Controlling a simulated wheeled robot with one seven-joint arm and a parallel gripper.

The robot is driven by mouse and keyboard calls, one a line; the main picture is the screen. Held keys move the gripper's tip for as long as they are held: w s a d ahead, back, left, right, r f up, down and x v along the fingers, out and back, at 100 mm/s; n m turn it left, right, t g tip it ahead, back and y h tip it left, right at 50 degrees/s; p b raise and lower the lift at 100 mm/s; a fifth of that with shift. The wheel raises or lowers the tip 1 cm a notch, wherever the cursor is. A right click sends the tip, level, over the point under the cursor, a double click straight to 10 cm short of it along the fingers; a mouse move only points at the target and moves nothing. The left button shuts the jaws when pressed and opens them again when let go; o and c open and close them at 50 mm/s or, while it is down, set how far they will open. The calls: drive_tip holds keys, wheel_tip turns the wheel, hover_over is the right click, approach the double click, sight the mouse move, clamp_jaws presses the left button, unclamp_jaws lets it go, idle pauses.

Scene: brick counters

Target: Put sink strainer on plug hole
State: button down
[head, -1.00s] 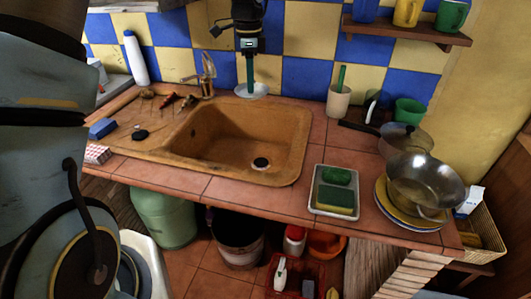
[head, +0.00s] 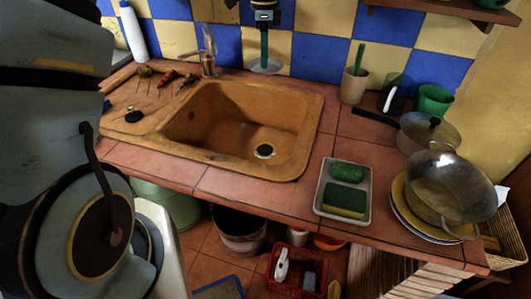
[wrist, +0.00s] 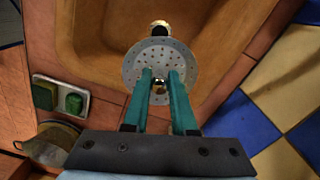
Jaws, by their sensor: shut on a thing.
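The sink strainer (head: 266,66) is a pale round disc. In the wrist view it is a grey perforated disc (wrist: 137,66) with a small shiny knob. My gripper (head: 264,58) is shut on that knob, its teal fingers (wrist: 160,80) on either side. The strainer hangs near the tiled wall, behind the basin in the head view. The dark round plug hole (head: 264,151) lies in the floor of the brown sink (head: 225,125), well apart from the strainer. In the wrist view the plug hole (wrist: 160,29) shows just beyond the disc, partly hidden by it.
A tap (head: 208,52) stands behind the sink, left of my gripper. A beige cup (head: 354,86) is to its right. A tray (head: 321,197) with sponges, a pan (head: 428,136) and a metal bowl (head: 448,190) occupy the right counter. The basin is clear.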

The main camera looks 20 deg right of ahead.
wheel_tip(320, 180, down, 27)
drive_tip(key=b, duration=1.1)
drive_tip(key=shift+b, duration=0.4)
drive_tip(key=shift+f+p, duration=0.3)
drive_tip(key=shift+f, duration=1.95)
drive_tip(key=shift+f, duration=0.1)
drive_tip(key=c, duration=0.7)
unclamp_jaws()
wheel_tip(320, 180, up, 12)
drive_tip(key=shift+r+b, duration=0.2)
drive_tip(key=shift+b, duration=0.75)
